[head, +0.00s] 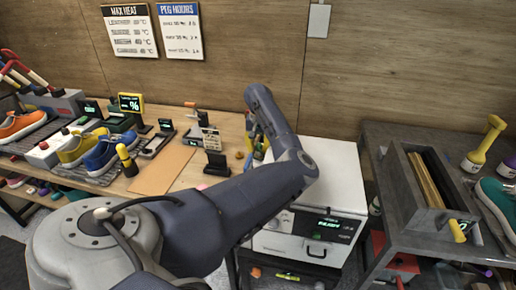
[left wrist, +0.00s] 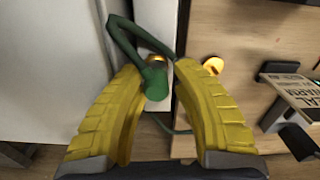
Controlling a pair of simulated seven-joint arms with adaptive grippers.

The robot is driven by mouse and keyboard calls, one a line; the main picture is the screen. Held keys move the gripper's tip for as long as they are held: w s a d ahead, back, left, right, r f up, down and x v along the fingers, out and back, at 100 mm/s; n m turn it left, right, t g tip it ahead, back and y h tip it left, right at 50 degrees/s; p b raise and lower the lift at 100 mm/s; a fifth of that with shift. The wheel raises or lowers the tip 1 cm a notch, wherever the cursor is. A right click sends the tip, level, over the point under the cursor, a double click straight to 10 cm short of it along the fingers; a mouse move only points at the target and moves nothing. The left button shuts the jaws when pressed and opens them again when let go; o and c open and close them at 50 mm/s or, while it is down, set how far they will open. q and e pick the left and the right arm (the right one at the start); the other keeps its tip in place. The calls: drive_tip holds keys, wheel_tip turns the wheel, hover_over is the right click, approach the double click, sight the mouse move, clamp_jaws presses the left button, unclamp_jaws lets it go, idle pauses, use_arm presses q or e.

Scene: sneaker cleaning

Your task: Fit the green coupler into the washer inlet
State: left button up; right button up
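The green coupler (left wrist: 155,84) shows in the left wrist view as a short green cylinder, with a dark green hose (left wrist: 124,38) looping beside it. A small brass-coloured part (left wrist: 157,58) shows just past it. My left gripper (left wrist: 158,70) has its yellow fingers apart, one on each side of the coupler. The coupler looks close to the left finger, with a gap on the right; contact is unclear. In the head view my left gripper (head: 256,140) is mostly behind my arm, beside the white washer (head: 335,180). The inlet cannot be made out clearly. My right gripper is out of view.
The wooden table (head: 225,130) holds shoes, small displays and a tan board (head: 163,171) on the left. A small orange round thing (left wrist: 213,65) lies near the table edge. A dark bench (head: 390,200) with a tray stands on the right. The washer's white top is mostly clear.

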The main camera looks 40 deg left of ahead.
sight(259, 145)
use_arm(q)
drive_tip(key=shift+w+d+r, duration=0.1)
drive_tip(key=shift+w+d, duration=0.2)
drive_tip(key=shift+d, duration=0.1)
drive_tip(key=shift+w+r, duration=0.1)
drive_tip(key=shift+r, duration=0.3)
drive_tip(key=r, duration=1)
drive_tip(key=shift+s+a+r, duration=0.2)
drive_tip(key=shift+s+r, duration=0.05)
drive_tip(key=shift+s+a+r, duration=0.1)
drive_tip(key=shift+r, duration=0.2)
